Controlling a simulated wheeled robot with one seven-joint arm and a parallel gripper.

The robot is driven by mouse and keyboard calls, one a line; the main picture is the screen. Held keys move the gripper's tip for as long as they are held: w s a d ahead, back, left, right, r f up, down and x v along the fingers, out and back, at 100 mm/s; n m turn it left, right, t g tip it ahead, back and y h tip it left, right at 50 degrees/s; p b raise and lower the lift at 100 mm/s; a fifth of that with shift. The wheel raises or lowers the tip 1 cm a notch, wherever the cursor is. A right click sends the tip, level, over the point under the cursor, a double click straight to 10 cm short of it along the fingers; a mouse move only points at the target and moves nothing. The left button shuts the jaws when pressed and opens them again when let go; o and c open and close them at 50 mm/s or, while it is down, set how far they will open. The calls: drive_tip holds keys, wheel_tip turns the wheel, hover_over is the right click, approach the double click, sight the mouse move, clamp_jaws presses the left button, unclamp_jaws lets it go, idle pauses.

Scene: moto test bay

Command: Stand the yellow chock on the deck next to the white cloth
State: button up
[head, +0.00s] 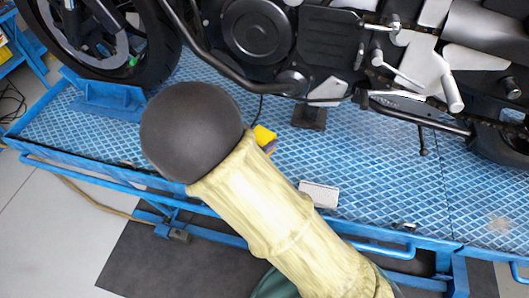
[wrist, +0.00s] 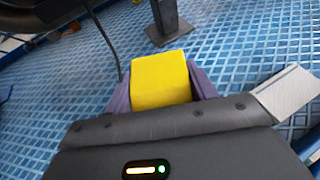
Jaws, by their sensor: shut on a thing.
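The yellow chock (wrist: 160,80) is a block held between the two purple fingers of my gripper (wrist: 161,88) in the wrist view. In the head view, a small part of the chock (head: 264,135) shows beside my forearm, and the rest is hidden. The white cloth (head: 319,194) lies flat on the blue deck (head: 350,160), right of my forearm near the deck's front edge. In the wrist view, the cloth (wrist: 287,93) is to the right of my gripper, apart from the chock. I cannot tell whether the chock touches the deck.
A motorcycle (head: 330,50) stands along the back of the deck, its front wheel (head: 100,50) at the left. A dark stand foot (head: 309,116) is just beyond the chock. A thin black cable hangs close by. A blue rail (head: 100,178) runs along the front edge.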

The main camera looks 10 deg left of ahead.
drive_tip(key=shift+f, duration=0.7)
drive_tip(key=shift+f+b, duration=0.35)
drive_tip(key=shift+f, duration=1.5)
drive_tip(key=shift+f, duration=0.15)
drive_tip(key=o, duration=1.3)
drive_tip(key=shift+c, duration=0.2)
